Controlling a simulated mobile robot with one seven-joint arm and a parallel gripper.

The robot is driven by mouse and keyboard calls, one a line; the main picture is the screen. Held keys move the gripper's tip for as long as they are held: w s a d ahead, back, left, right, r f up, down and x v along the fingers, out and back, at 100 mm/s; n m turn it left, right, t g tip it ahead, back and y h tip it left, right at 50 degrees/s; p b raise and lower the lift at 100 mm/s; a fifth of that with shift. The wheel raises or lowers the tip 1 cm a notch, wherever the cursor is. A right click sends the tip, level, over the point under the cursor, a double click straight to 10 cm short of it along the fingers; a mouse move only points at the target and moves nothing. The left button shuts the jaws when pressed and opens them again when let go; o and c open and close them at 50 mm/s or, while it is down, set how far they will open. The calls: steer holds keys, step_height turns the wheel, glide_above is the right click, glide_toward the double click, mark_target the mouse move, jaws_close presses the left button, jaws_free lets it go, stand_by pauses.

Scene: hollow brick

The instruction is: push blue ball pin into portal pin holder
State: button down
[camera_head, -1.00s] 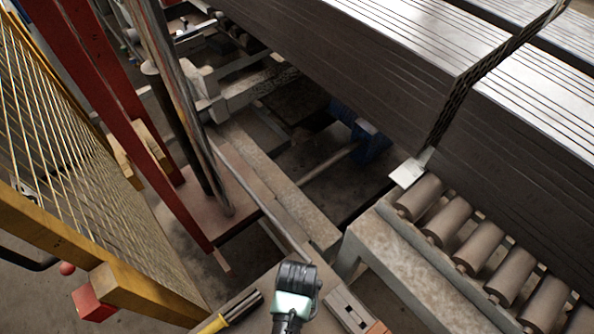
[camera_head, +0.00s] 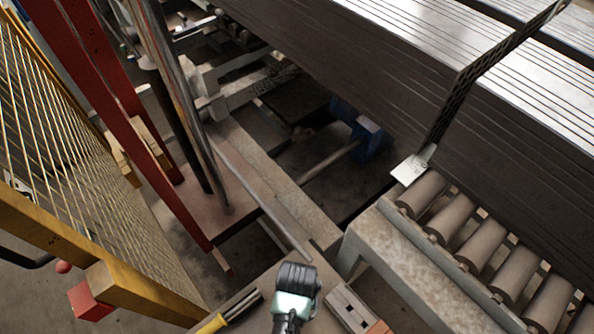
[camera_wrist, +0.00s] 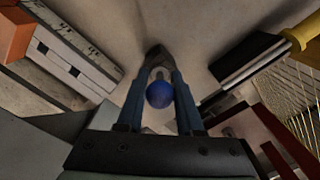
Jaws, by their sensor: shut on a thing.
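The blue ball pin (camera_wrist: 159,94) shows in the wrist view as a round blue ball with a small greyish part above it. It sits between the blue fingers of my gripper (camera_wrist: 158,62), whose dark tips come close together beyond the ball. My gripper is shut on it. The pin's lower end and its contact with the fingers are hard to make out. In the head view my wrist covers the fingers and the pin. I cannot identify the portal pin holder for sure in either view.
A pale slotted bar (camera_head: 348,306) with an orange end lies right of my wrist. A black tool with a yellow handle (camera_head: 236,308) lies left. A roller conveyor (camera_head: 465,235), stacked metal sheets (camera_head: 380,70), red posts (camera_head: 120,110) and a yellow mesh guard (camera_head: 80,160) surround the spot.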

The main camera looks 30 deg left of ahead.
steer(key=shift+f, duration=0.2)
steer(key=shift+c, duration=2.4)
jaws_free()
steer(key=shift+r, duration=0.1)
step_height(320, 180, up, 13)
steer(key=shift+f+b, duration=0.1)
steer(key=shift+b, duration=0.35)
